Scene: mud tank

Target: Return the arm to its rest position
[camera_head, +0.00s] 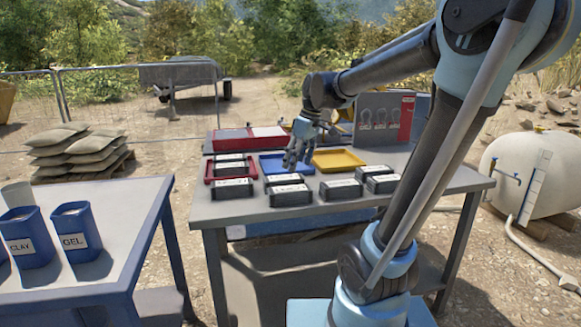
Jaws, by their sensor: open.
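My arm, blue and dark grey, rises from its base at the lower right and bends over the right-hand table (245,212). My gripper (295,160) hangs at the arm's end over the middle of that table, fingers pointing down. It is open and I see nothing held in it. It is above or in front of the blue tray (270,165), with black labelled boxes (290,196) close below. I cannot tell its exact height over them.
A red tray (208,170) and a yellow tray (338,168) flank the blue one. A grey board with a red panel (407,118) stands at the table's back right. Blue containers (76,233) stand on the left table (120,210). A white tank (515,170) is at right.

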